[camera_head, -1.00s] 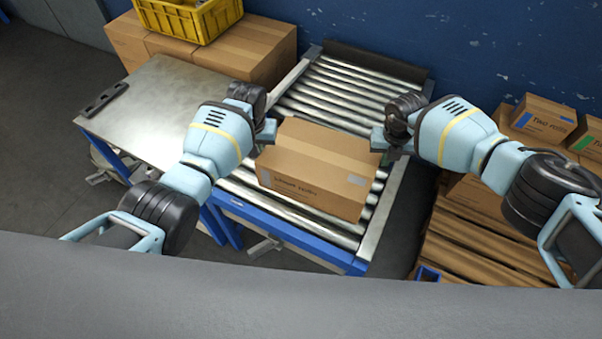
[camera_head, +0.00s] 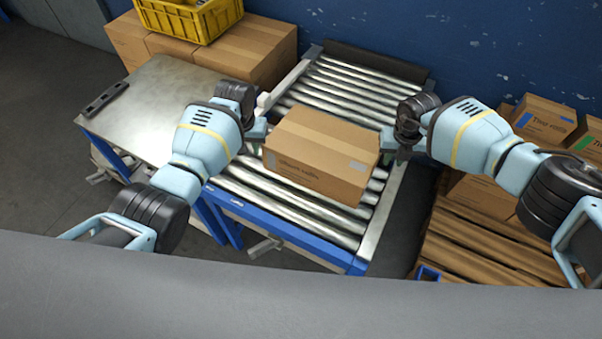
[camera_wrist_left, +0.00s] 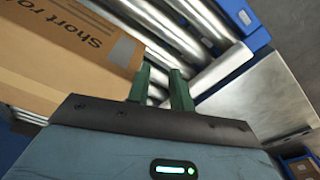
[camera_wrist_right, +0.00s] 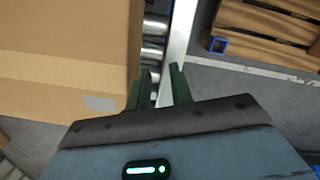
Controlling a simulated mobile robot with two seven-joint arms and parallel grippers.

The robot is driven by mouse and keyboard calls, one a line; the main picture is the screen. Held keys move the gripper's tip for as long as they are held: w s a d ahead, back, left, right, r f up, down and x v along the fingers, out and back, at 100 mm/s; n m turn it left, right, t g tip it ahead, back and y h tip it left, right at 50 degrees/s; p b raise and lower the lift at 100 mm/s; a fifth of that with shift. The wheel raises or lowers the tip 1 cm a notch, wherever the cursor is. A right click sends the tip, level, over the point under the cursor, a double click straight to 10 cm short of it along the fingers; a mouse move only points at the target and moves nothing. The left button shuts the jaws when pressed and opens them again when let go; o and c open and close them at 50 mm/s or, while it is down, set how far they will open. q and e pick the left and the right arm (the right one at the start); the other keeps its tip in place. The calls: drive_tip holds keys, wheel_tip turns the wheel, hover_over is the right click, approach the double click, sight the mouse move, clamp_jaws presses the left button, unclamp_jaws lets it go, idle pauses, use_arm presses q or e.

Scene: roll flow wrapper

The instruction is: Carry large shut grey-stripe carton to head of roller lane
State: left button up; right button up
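The large shut carton (camera_head: 325,140) is brown, with a grey patch on its side and dark print. It sits on the rollers of the roller lane (camera_head: 345,105), at the near part. My left gripper (camera_head: 258,133) is beside the carton's left end, and its fingers show apart and empty in the left wrist view (camera_wrist_left: 162,80). My right gripper (camera_head: 390,143) is at the right end. In the right wrist view its fingers (camera_wrist_right: 160,80) are apart with nothing between them, close beside the carton (camera_wrist_right: 70,60). Whether either touches the carton is unclear.
A metal-topped table (camera_head: 155,110) adjoins the lane on the left. Several cartons with a yellow crate (camera_head: 190,18) stand behind it. A wooden pallet (camera_head: 470,240) with more cartons (camera_head: 543,118) is on the right. The lane's rollers beyond the carton are clear.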

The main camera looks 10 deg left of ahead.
use_arm(q)
wheel_tip(320, 180, up, 12)
drive_tip(key=s, duration=0.1)
idle(0.6)
use_arm(e)
wheel_tip(320, 180, up, 12)
drive_tip(key=s, duration=0.1)
idle(0.6)
use_arm(q)
drive_tip(key=shift+f, duration=0.1)
use_arm(e)
drive_tip(key=shift+s+f, duration=0.1)
